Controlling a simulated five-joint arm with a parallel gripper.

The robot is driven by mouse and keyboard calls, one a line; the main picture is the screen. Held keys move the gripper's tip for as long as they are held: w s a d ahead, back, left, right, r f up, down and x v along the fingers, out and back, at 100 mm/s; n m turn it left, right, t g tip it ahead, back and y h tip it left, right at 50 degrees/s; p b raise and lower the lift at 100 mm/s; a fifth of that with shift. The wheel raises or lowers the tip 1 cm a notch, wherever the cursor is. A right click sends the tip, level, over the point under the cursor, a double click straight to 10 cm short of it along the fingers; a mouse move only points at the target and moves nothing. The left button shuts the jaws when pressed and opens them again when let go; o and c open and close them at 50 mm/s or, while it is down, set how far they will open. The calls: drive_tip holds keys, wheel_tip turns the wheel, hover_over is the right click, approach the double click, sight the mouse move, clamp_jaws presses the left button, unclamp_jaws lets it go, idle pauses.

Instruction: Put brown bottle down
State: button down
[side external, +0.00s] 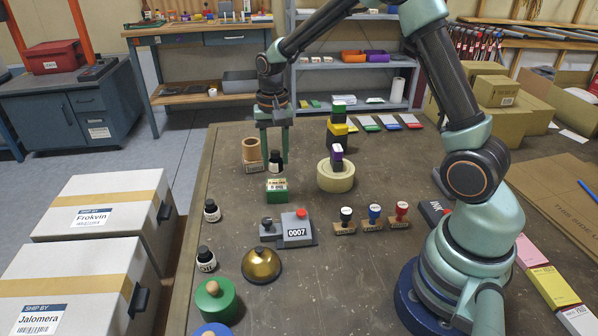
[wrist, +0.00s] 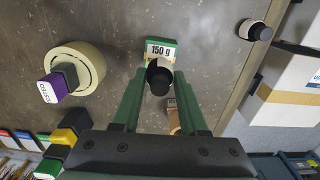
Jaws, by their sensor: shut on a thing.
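My gripper (side external: 274,158) points straight down over the back left part of the table, with its green fingers around a small dark bottle (side external: 275,164) with a black cap. In the wrist view the bottle (wrist: 159,78) shows its black cap and a bit of white label between the fingertips. The bottle looks upright and is just behind the green box (side external: 276,190). I cannot tell whether its base touches the table (side external: 330,262).
A tape roll (side external: 336,178) with a purple-and-black block lies to the right. Two more bottles (side external: 211,211) (side external: 206,259) stand near the left edge. A grey numbered device (side external: 297,230) and a brass bell (side external: 261,266) stand in front.

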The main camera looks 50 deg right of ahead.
sight(276, 169)
drive_tip(key=shift+f, duration=2.05)
drive_tip(key=shift+c, duration=2.2)
unclamp_jaws()
drive_tip(key=shift+f, duration=0.15)
wheel_tip(276, 169, up, 12)
drive_tip(key=shift+r, duration=0.2)
drive_tip(key=s+a+r+n+t, duration=0.2)
drive_tip(key=s+r+n, duration=0.1)
drive_tip(key=s, duration=0.5)
drive_tip(key=s+a+r+n+t, duration=0.3)
drive_tip(key=s+r+n, duration=0.1)
drive_tip(key=s+n, duration=0.2)
drive_tip(key=shift+s+a+t, duration=0.15)
drive_tip(key=shift+s+t, duration=0.15)
drive_tip(key=shift+s, duration=0.55)
